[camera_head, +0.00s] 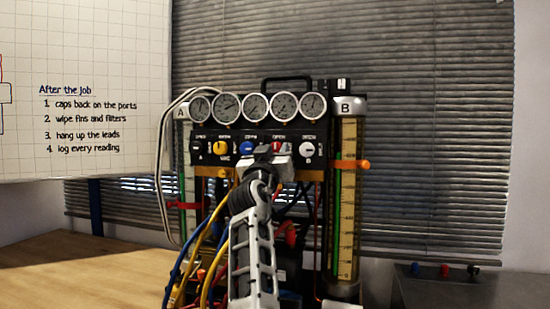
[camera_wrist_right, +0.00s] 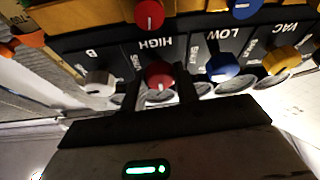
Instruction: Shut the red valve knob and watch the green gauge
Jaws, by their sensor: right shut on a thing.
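The red valve knob (camera_head: 277,146), under an "OPEN" label, is in the black panel of the gauge rig (camera_head: 325,150). In the right wrist view, which looks upside down, the red knob (camera_wrist_right: 160,74) sits by the word "HIGH". My right gripper (camera_head: 268,157) is at the panel front, and its fingers (camera_wrist_right: 158,92) are shut on the red knob, one at each side. It partly covers the knob in the head view. Several round gauges (camera_head: 255,107) stand in a row above the knobs. My left gripper is not in view.
A blue knob (camera_head: 247,147) and a white knob (camera_head: 307,149) flank the red one; a yellow knob (camera_head: 221,147) is farther left. Hoses (camera_head: 190,255) hang at the rig's lower left. The wooden table (camera_head: 70,265) is clear at left. A dark case (camera_head: 450,290) stands at right.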

